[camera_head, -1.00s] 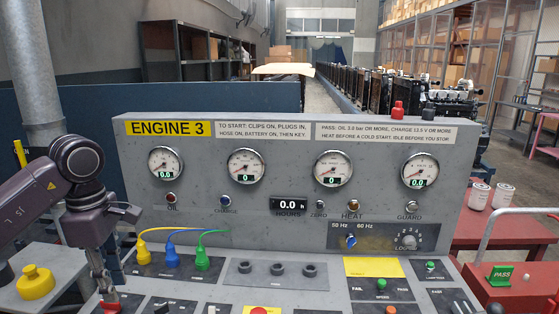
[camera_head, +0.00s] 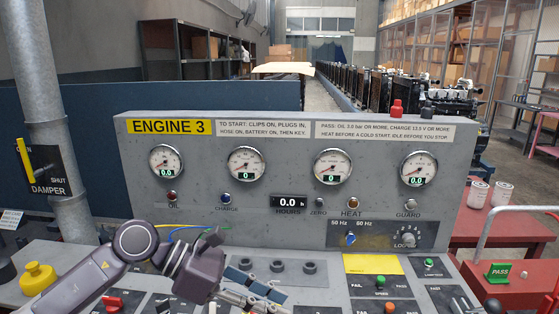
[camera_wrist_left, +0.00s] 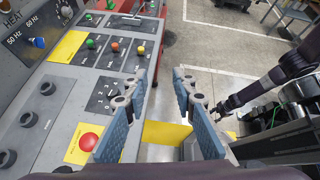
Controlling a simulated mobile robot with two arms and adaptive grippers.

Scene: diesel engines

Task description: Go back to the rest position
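A red switch (camera_head: 112,303) sits on the panel at lower left, clear of the left gripper.
The Engine 3 console (camera_head: 290,130) with its gauges stands ahead. A red emergency button (camera_wrist_left: 89,141) lies close to the left fingers. A red table (camera_head: 515,228) is at right.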

